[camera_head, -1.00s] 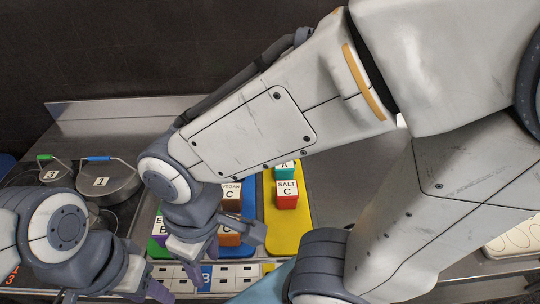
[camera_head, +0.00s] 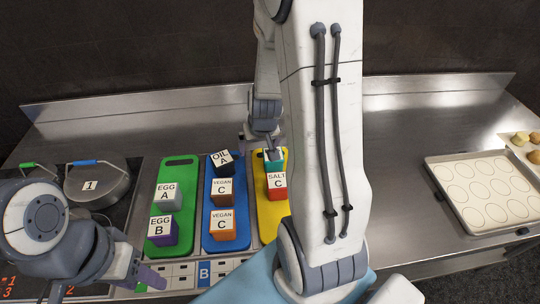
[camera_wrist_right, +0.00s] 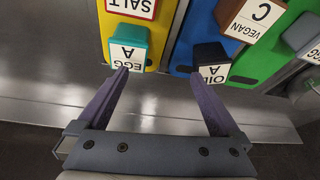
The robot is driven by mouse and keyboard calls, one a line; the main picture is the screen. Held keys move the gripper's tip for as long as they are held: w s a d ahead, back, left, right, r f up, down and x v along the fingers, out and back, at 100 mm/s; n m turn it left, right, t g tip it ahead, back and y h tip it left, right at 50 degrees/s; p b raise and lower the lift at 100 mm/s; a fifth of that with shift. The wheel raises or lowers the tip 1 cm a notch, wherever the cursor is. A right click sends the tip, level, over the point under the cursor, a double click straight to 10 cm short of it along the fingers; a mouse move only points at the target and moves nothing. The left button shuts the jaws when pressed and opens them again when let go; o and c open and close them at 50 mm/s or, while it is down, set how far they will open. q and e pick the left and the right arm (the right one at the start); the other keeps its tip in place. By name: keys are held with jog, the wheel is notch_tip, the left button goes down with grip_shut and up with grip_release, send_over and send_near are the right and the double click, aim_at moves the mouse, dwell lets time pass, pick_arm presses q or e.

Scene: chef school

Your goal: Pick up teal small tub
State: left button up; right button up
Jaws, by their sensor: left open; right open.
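The teal small tub (camera_head: 273,163) stands at the far end of the yellow board, partly hidden by my right gripper (camera_head: 262,142). In the right wrist view the teal tub (camera_wrist_right: 129,46) has a white label reading EGG A. My right gripper (camera_wrist_right: 160,73) is open and empty there, and its left fingertip overlaps the tub's label edge. The tub is not centred between the fingers; I cannot tell whether they touch. My left gripper (camera_head: 150,278) is low at the left, open, away from the tub.
A black OIL A tub (camera_wrist_right: 211,62) is close to the right fingertip, on the blue board (camera_head: 222,243). A red SALT C tub (camera_head: 277,186) stands in front of the teal tub on the yellow board (camera_head: 265,233). Pots are at left, a baking tray (camera_head: 437,180) at right.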

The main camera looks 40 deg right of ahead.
jog(key=shift+m+h, duration=0.3)
jog(key=shift+m, duration=0.4)
jog(key=d, duration=0.1)
jog(key=d+f, duration=0.1)
jog(key=d, duration=0.1)
jog(key=s+d, duration=0.1)
jog(key=d, duration=0.1)
jog(key=shift+f, duration=0.25)
jog(key=b+x, duration=0.3)
jog(key=x, duration=0.1)
jog(key=shift+d+f, duration=0.1)
jog(key=shift+f, duration=0.25)
jog(key=shift+w+f, duration=0.15)
jog(key=shift+f, duration=0.1)
jog(key=shift+x, duration=2.4)
jog(key=c, duration=1.5)
